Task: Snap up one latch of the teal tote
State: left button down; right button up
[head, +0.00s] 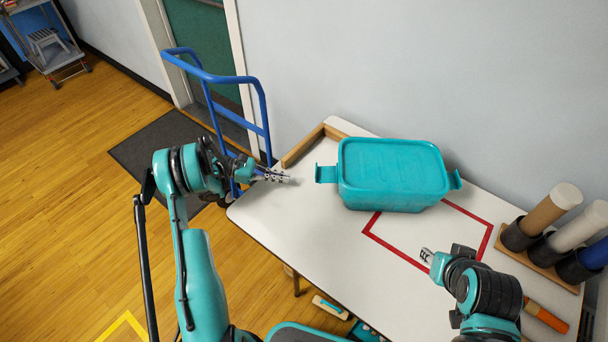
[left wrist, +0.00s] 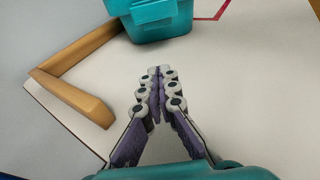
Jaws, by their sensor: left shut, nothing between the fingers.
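The teal tote (head: 392,175) stands on the white table with its lid on. Its left latch (head: 327,174) sticks out sideways from the left end, folded down away from the lid. Its right latch (head: 455,180) sticks out at the right end. In the left wrist view the tote (left wrist: 165,28) is at the top, with a latch (left wrist: 153,11) facing me. My left gripper (head: 288,178) is shut and empty, a short gap left of the left latch; its tips also show in the left wrist view (left wrist: 153,75). My right gripper (head: 427,256) is in front of the tote, apart from it; its finger opening is too small to tell.
A red outline (head: 480,240) marks the table, partly under the tote. A wooden rail (head: 303,146) edges the back left corner. Several rolls stand in a holder (head: 545,258) at the right. A blue hand truck (head: 265,110) stands beyond the table's left edge.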

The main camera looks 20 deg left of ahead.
aim_at(308, 188)
pick_arm(q)
jog(key=b+x, duration=0.3)
jog(key=x, duration=0.6)
jog(key=shift+d+f, duration=0.15)
jog(key=shift+f, duration=0.05)
notch_tip(308, 188, up, 3)
jog(key=shift+d+f+b, duration=0.1)
jog(key=shift+d+b, duration=0.05)
jog(key=shift+b, duration=0.25)
jog(key=shift+r, duration=0.65)
jog(key=shift+r, duration=0.1)
